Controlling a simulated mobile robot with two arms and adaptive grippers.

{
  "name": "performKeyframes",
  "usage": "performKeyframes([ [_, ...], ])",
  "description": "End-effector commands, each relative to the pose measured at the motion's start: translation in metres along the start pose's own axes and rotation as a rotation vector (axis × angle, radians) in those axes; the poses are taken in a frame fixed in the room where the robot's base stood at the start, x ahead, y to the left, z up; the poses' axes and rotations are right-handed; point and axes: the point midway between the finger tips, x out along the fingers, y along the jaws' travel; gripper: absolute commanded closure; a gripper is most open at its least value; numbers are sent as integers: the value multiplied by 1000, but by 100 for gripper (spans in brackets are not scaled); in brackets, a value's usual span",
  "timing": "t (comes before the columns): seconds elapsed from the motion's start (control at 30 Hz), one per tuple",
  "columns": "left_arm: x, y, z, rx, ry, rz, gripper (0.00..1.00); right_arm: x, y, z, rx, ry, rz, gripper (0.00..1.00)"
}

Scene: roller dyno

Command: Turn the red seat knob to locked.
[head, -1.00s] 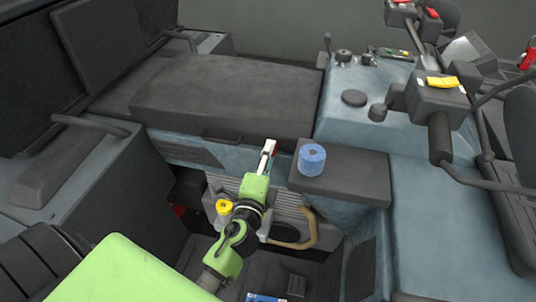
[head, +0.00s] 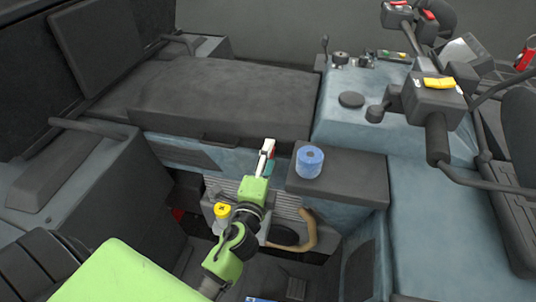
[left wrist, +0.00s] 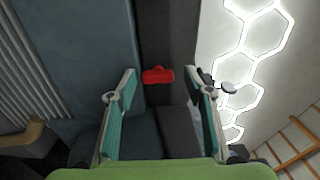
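The red knob (left wrist: 158,75) shows in the left wrist view on a dark, narrow upright surface. It has a wide bar-like grip and lies roughly across the picture. My left gripper (left wrist: 160,93) is open, with one teal-padded finger on each side of the knob's line. The knob appears beyond the fingertips and not held, though the exact gap is hard to judge. In the head view my left gripper (head: 267,160) is beside the dark box top with the blue roll. I cannot make out the knob there. My right gripper is not in view.
A blue roll (head: 310,161) stands on the dark box top (head: 350,180) just right of the gripper. A dark padded seat (head: 220,95) lies behind it. A yellow-capped item (head: 222,210) and a tan curved handle (head: 308,235) are below. A control console (head: 438,98) stands at right.

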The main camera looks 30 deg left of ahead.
Motion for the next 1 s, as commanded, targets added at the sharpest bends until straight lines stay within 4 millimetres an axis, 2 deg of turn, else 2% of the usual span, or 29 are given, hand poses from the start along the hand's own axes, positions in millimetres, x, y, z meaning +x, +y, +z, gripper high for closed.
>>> performKeyframes([
  [0.17,-6,2,1,2,-2,3,53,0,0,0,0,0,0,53],
  [0.6,-66,-1,-1,-2,1,6,53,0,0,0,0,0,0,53],
  [0.77,-74,-3,-1,-1,2,5,53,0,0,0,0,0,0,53],
  [1.0,-74,-3,-1,0,3,4,53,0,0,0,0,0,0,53],
])
